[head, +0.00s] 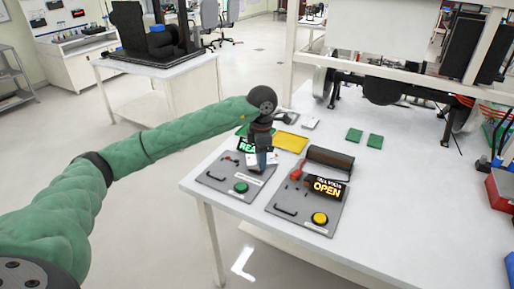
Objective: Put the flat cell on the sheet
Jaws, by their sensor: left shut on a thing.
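My left gripper (261,165) points down over the left grey test panel (221,181), beside its lit green display (252,146). It is shut on a small pale, flat piece (254,160) at its fingertips, which looks like the flat cell; the gripper hides part of it. I cannot tell whether the piece touches the panel. A yellow sheet (291,142) lies flat on the white table just behind and right of the gripper. My right gripper is not in view.
A second grey panel (311,213) with a lit "OPEN" display (327,187) stands to the right. Two green squares (355,135) (375,141) and a small white block (310,123) lie farther back.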

